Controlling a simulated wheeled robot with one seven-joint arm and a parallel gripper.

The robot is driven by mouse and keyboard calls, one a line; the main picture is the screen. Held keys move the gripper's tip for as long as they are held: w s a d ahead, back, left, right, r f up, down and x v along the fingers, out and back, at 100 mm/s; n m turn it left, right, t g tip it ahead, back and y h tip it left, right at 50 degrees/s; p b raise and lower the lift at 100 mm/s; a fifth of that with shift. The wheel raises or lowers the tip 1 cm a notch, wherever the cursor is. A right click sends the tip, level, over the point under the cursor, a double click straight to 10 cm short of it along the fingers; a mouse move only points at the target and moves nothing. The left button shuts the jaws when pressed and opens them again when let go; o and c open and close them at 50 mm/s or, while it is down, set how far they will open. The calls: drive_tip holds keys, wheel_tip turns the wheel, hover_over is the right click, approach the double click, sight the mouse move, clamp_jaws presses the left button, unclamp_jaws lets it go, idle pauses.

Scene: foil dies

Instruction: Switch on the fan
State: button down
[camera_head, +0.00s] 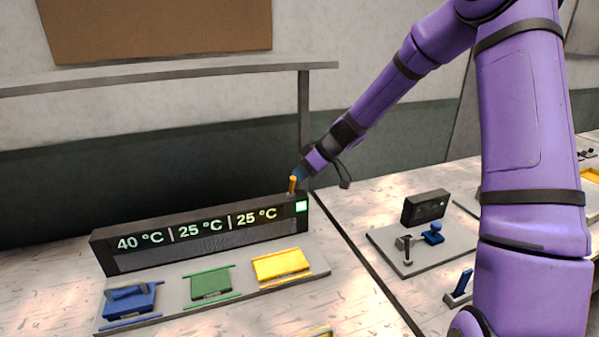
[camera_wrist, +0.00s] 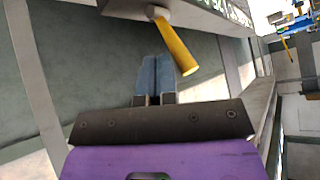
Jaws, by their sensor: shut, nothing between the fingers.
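A long dark box (camera_head: 101,246) with a lit display reading 40 °C, 25 °C and 25 °C stands on the bench. Its lower front has a dark panel, and a green square (camera_head: 302,206) glows at its right end. An orange-yellow lever (camera_head: 292,185) sticks up from the top right end; it also shows in the wrist view (camera_wrist: 176,45). No separate fan is recognisable. My gripper (camera_head: 297,174) is at the lever, just behind and right of it. In the wrist view my gripper (camera_wrist: 157,62) is shut and empty, its blue fingers beside the lever. I cannot tell whether they touch it.
In front of the box are a blue block (camera_head: 130,300), a green block (camera_head: 210,282) and a yellow block (camera_head: 282,265) on a grey plate. To the right is another plate (camera_head: 450,247) with small levers and a dark box (camera_head: 425,206). A grey rail (camera_head: 180,75) runs behind.

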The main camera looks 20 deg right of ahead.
drive_tip(key=shift+w, duration=0.15)
drive_tip(key=shift+w+f, duration=0.35)
drive_tip(key=shift+w, duration=0.3)
